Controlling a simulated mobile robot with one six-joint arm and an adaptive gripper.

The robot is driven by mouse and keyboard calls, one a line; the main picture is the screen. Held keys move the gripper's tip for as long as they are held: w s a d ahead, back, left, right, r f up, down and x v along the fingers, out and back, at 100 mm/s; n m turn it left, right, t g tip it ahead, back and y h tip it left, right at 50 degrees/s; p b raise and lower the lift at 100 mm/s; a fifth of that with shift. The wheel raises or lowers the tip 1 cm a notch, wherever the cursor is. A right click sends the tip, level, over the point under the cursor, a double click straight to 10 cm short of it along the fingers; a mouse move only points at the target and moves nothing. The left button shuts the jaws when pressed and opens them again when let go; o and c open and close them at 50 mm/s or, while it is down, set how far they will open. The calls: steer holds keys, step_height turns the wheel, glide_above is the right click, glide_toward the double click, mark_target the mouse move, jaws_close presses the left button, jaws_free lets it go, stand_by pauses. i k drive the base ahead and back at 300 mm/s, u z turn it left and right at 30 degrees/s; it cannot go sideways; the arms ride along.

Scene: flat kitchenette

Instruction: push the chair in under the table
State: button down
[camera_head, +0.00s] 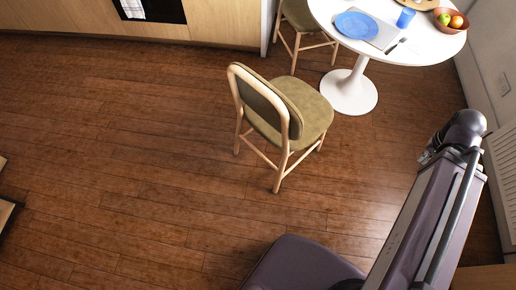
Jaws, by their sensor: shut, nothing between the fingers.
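The chair (303,105) has a light wood frame and an olive-green seat and back. It stands upright on the wooden floor, apart from the table, with its backrest toward the lower left and its seat front toward the table's pedestal. The round white table (420,57) stands at the upper right on a single white pedestal (350,92) with a round foot. My arm shows at the right, clear of the chair. I cannot make out my gripper in this view.
A second chair (304,14) stands at the table's far left side. A blue plate (356,25), a blue cup (405,17) and a fruit bowl (450,21) are on the table. Wooden cabinets line the back; a radiator (504,165) is at right.

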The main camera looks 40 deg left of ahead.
mark_target(287, 112)
steer(key=k, duration=1.5)
steer(key=u, duration=1.55)
steer(key=i, duration=1)
steer(key=z, duration=0.1)
